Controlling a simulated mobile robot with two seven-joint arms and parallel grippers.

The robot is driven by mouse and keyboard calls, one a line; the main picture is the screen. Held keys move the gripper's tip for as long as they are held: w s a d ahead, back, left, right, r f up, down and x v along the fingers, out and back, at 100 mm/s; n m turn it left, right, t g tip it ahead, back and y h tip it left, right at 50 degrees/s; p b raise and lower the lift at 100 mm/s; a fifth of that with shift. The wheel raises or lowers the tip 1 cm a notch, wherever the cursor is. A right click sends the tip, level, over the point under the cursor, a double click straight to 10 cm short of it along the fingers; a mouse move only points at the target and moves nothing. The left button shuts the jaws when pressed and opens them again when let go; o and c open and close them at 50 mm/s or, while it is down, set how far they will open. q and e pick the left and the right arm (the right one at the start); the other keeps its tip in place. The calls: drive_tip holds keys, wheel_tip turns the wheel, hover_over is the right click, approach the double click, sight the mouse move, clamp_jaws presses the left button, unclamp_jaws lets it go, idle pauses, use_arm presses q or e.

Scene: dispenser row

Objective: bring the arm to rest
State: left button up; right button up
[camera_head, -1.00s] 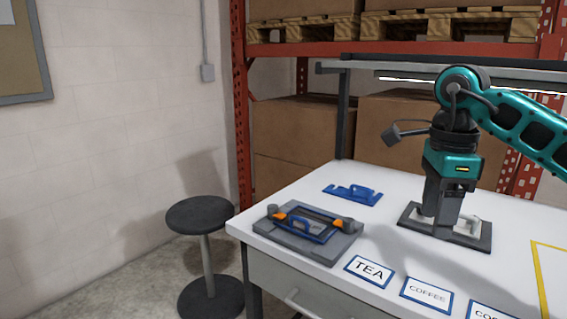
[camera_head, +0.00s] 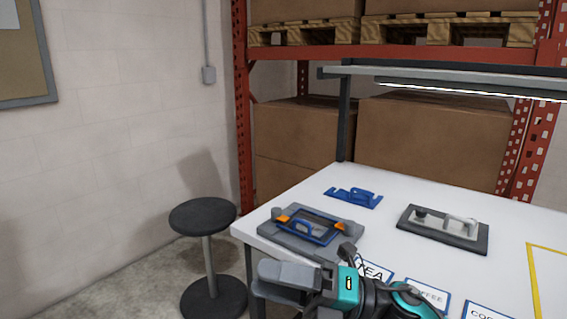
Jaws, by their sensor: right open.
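My right gripper (camera_head: 287,282) is at the front edge of the white table (camera_head: 425,190), low in the head view. Its grey fingers point left, and nothing shows between them. It is open. My left gripper is not in view.
A blue bracket (camera_head: 354,198) and a dark plate with a metal handle (camera_head: 443,230) lie farther back. A round black stool (camera_head: 202,216) stands left of the table.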

drive_tip(key=w+d+f+m+t+h+p, duration=0.1)
drive_tip(key=d+f+m+t+h, duration=0.55)
drive_tip(key=m, duration=0.75)
drive_tip(key=w+d+f+m+t+h, duration=0.1)
drive_tip(key=d+f+m+t+h, duration=0.45)
drive_tip(key=m+t, duration=0.65)
drive_tip(key=s+d+f+m+g+h, duration=0.3)
drive_tip(key=s+f+m+g, duration=0.1)
drive_tip(key=s+f, duration=0.3)
drive_tip(key=s+d+f+m+g+h, duration=0.4)
drive_tip(key=s+f+m, duration=0.3)
drive_tip(key=f, duration=0.4)
drive_tip(key=shift+m+g+p, duration=0.3)
drive_tip(key=shift+g, duration=0.05)
drive_tip(key=shift+w+r, duration=0.1)
